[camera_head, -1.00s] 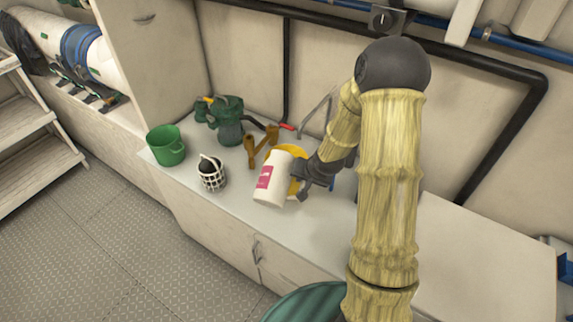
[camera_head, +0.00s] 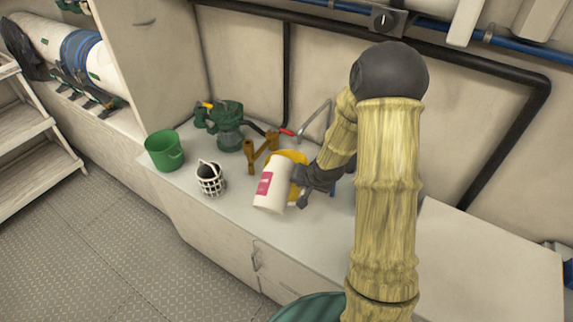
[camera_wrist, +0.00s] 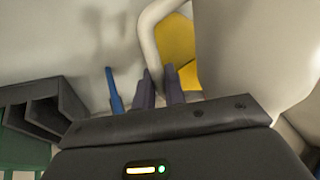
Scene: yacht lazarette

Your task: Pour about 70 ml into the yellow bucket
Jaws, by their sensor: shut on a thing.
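A cream-white jug (camera_head: 274,192) with a pink label stands out in the head view, its top leaning a little to the right. My gripper (camera_head: 306,181) is at the jug's right side. In the wrist view my gripper (camera_wrist: 160,88) is shut on the jug's curved handle (camera_wrist: 149,38), and the jug's body (camera_wrist: 245,50) fills the right. The yellow bucket (camera_head: 291,156) is behind the jug and mostly hidden by it. Part of the yellow bucket (camera_wrist: 175,45) also shows through the handle opening. The jug's mouth and any liquid cannot be seen.
On the counter (camera_head: 225,225) are a green bucket (camera_head: 163,152) at the left, a white basket with a dark ball (camera_head: 210,180), a green pump-like device (camera_head: 228,128) and a brown forked piece (camera_head: 260,152). The counter front is clear.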

